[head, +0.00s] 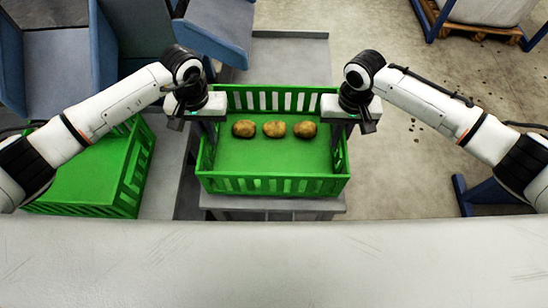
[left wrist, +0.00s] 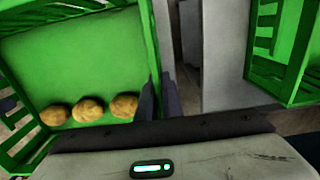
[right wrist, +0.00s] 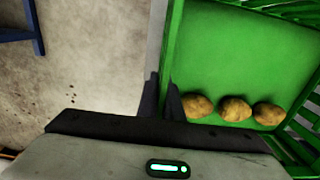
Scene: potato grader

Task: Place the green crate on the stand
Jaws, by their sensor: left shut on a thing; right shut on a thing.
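The green crate (head: 275,186) is in the middle of the head view, level, with three potatoes (head: 274,129) in a row on its floor. My left gripper (head: 205,128) is shut on its left wall, and my right gripper (head: 342,128) is shut on its right wall. The left wrist view shows the left fingers (left wrist: 158,104) on the crate's wall (left wrist: 150,40). The right wrist view shows the right fingers (right wrist: 160,100) at the opposite wall (right wrist: 172,45). A grey stand (head: 325,212) shows under the crate's front edge. I cannot tell whether the crate touches it.
A second green crate (head: 128,180), empty where visible, stands at the left. Blue-grey machine panels (head: 215,35) rise behind, near a grey surface (head: 300,60). A pale surface (head: 275,265) crosses the front. Blue framework (head: 485,195) stands at the right. Floor right of the crate is open.

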